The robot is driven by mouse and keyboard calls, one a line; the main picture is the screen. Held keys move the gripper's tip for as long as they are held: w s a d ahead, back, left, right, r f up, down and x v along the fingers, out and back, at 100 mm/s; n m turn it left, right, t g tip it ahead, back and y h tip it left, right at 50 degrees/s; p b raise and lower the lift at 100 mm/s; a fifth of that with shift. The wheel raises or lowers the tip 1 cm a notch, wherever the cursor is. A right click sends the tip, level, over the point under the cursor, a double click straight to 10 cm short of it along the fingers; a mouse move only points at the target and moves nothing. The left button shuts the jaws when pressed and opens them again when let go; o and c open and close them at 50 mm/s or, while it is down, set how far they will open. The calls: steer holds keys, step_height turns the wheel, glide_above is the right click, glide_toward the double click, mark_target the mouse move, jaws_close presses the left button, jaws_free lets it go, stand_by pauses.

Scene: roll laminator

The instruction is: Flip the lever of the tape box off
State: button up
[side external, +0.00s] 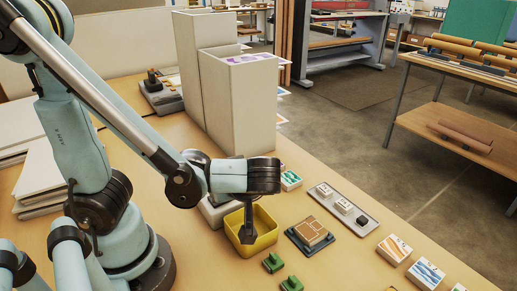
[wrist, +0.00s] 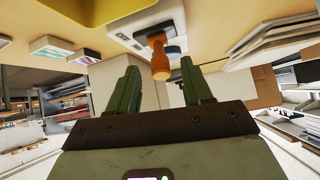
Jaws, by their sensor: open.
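In the wrist view a pale box (wrist: 143,17) with small markings carries a lever (wrist: 161,62) with a dark collar and an orange handle. I take it to be the tape box. The handle appears between my gripper's (wrist: 160,82) two green fingers, with a gap on each side; depth is hard to tell. My gripper is open and empty. In the side view my gripper (side external: 247,228) hangs at the yellow bin (side external: 262,232). A pale box (side external: 217,212) behind the bin is mostly hidden by my arm; its lever does not show there.
Tall white bins (side external: 240,95) stand behind my arm. A grey device with a dark knob (side external: 160,90) sits at the back. A dark tray with a brown block (side external: 311,234), a grey tray (side external: 343,208) and green pieces (side external: 273,262) lie on the table nearby.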

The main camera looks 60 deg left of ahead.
step_height(320, 180, up, 9)
steer(key=d, duration=0.2)
steer(key=shift+d+r, duration=0.2)
steer(key=shift+d, duration=0.1)
steer(key=shift+s, duration=0.1)
stand_by(0.3)
steer(key=w+a+f+m+t+h, duration=0.1)
steer(key=w+f+m+t+h, duration=0.4)
steer(key=m+h, duration=0.4)
steer(key=w+m+t, duration=0.1)
steer(key=w+m, duration=0.1)
steer(key=m, duration=0.5)
steer(key=shift+a+f+h, duration=0.2)
steer(key=shift+a+h, duration=0.1)
